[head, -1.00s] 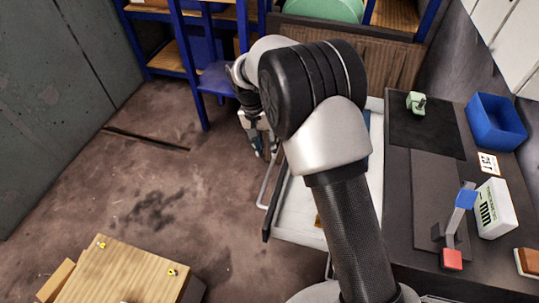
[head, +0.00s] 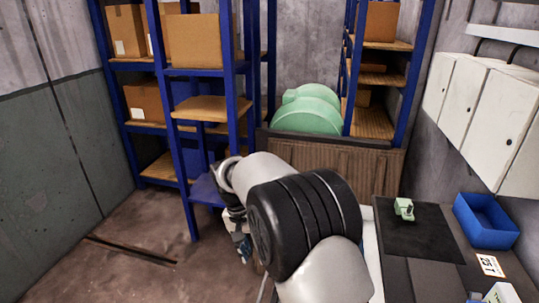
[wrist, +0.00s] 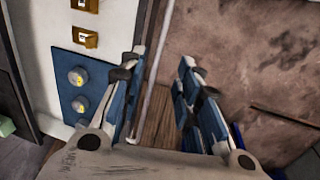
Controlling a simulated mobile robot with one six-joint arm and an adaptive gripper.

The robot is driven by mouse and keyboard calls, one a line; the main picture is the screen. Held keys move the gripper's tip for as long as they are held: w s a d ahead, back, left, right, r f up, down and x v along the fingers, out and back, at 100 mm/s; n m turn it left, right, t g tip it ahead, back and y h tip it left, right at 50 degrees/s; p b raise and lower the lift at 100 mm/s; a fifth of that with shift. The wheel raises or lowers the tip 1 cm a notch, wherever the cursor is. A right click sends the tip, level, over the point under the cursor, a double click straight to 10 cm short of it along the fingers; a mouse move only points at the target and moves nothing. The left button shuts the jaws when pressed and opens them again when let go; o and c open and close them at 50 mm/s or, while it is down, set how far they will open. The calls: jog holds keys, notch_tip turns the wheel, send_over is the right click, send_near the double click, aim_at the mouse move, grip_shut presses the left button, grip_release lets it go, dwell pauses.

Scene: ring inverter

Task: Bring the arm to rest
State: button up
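My arm (head: 305,225) shows at the bottom middle of the head view, bent at a thick black-banded joint. My gripper (head: 243,248) hangs beyond it, pointing down, partly hidden by the arm, beside the work surface and above the floor. In the wrist view my gripper (wrist: 162,62) has its two blue and grey fingers spread apart. Nothing is held between them; only a pale bar and the floor show behind the gap.
A white cabinet side with a blue panel (wrist: 78,85) is left of the fingers. Blue shelving (head: 180,130) with cartons stands behind. On the dark bench at right are a small green part (head: 403,209) and a blue bin (head: 486,222). Open floor (head: 120,270) lies left.

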jog(key=s+d+r+t+y, duration=0.1)
jog(key=s+d+r, duration=0.5)
jog(key=r, duration=0.2)
jog(key=s+d+r+t+y, duration=0.1)
jog(key=s+d+r, duration=0.4)
jog(key=d+r, duration=0.25)
jog(key=s+d+n+t, duration=0.1)
jog(key=s+d, duration=0.2)
jog(key=s, duration=0.6)
jog(key=s+d+n+t, duration=0.1)
jog(key=s+d, duration=0.3)
jog(key=s, duration=0.5)
jog(key=shift+s+t, duration=0.35)
jog(key=shift+t, duration=0.15)
